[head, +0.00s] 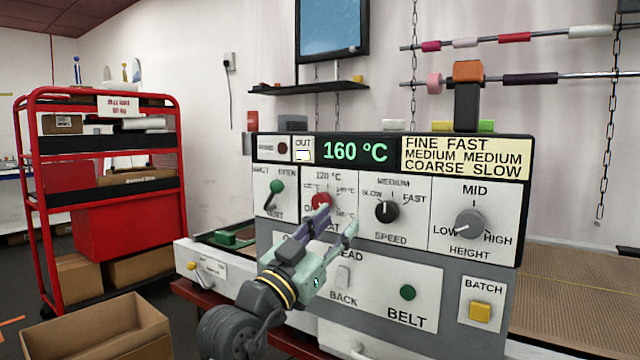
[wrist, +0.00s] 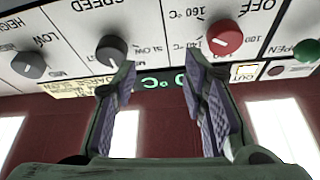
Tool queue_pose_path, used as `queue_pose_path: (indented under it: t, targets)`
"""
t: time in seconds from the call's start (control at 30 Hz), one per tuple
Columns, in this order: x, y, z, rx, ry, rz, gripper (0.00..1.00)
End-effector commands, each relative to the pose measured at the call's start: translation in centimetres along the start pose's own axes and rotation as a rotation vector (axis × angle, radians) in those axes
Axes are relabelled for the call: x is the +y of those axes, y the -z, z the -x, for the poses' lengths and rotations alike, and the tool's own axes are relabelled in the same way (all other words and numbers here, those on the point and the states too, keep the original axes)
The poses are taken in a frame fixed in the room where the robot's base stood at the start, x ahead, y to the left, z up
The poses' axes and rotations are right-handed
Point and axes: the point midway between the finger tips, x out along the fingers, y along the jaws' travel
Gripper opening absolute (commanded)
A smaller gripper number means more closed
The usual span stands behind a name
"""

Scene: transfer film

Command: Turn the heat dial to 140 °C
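The heat dial (head: 322,201) is a red knob on the machine's front panel, with temperature labels around it. It is partly hidden by a finger in the head view and shows clear in the wrist view (wrist: 228,38), where the picture is upside down. The display (head: 355,151) reads 160 °C in green. My gripper (head: 338,221) is open and empty in front of the panel. In the wrist view its fingers (wrist: 160,72) stand apart, and the red dial lies beyond the right-hand finger, not between them. I cannot tell whether a finger touches it.
The black speed knob (head: 387,211) is close on the right, with the grey height knob (head: 469,224) further along. A green lever (head: 276,188) is to the left. Below are the green belt button (head: 407,292) and yellow batch button (head: 480,311). A red cart (head: 110,205) stands left.

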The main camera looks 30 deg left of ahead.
Motion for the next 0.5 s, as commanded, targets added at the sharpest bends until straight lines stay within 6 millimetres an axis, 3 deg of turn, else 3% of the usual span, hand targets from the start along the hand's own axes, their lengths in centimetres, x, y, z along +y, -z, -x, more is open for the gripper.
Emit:
queue_pose_path:
  t: [0.03,0.2,0.37,0.5]
  targets:
    - [-1.9,1.9,0.1,-0.068,-0.007,-0.127,0.45]
    - [-5.6,2.9,2.0,-0.28,-0.075,-0.454,0.52]
    - [-7.2,2.9,3.4,-0.383,-0.12,-0.591,0.52]
    - [-7.4,2.5,2.9,-0.4,-0.132,-0.614,0.52]
